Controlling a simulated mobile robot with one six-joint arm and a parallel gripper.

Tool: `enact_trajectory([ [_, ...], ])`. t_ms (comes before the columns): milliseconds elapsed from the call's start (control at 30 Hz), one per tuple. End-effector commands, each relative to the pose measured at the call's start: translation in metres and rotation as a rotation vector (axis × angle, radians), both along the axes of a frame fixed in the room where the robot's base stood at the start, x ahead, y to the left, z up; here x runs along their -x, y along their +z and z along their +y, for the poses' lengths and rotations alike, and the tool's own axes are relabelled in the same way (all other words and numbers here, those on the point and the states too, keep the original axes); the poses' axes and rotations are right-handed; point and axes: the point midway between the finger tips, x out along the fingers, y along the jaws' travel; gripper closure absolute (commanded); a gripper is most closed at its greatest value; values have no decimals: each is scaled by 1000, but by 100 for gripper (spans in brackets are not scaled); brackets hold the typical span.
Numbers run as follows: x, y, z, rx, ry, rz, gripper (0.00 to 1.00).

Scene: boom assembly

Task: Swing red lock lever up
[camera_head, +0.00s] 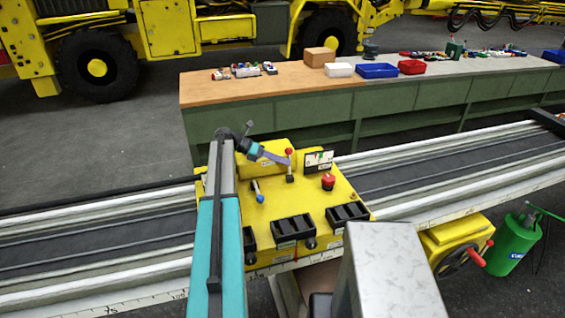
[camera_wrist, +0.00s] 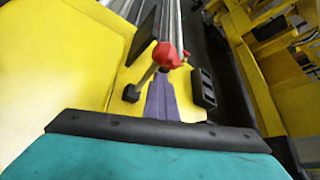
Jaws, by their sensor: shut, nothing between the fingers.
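The red lock lever (camera_head: 289,166) stands on the yellow carriage (camera_head: 313,217), with a red ball knob on a thin metal shaft. In the wrist view its red knob (camera_wrist: 167,55) is in the middle, and the shaft slants down left to a dark base on the yellow surface. My gripper (camera_head: 288,162) is shut and empty, with its purple fingers at the lever just below the knob. In the wrist view the fingers (camera_wrist: 159,82) reach up close to the knob and shaft. I cannot tell whether they touch.
A blue-knobbed lever (camera_head: 258,192) and a red mushroom button (camera_head: 328,182) stand on the carriage. A small gauge panel (camera_head: 319,161) is right of the lever. Black trays (camera_head: 293,229) line the front. A long bench (camera_head: 250,85) with parts and bins is behind the rails.

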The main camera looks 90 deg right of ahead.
Motion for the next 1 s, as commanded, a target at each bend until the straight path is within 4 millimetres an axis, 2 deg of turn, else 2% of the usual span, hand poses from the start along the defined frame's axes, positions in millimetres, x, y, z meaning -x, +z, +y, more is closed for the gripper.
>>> enact_trajectory([
  [33, -4, 4, -10, 16, 24, 3, 100],
  [233, -20, 10, -9, 18, 28, 3, 100],
  [800, -95, 45, 2, 8, 9, -1, 100],
  [1000, -115, 57, 5, 5, 5, -1, 100],
])
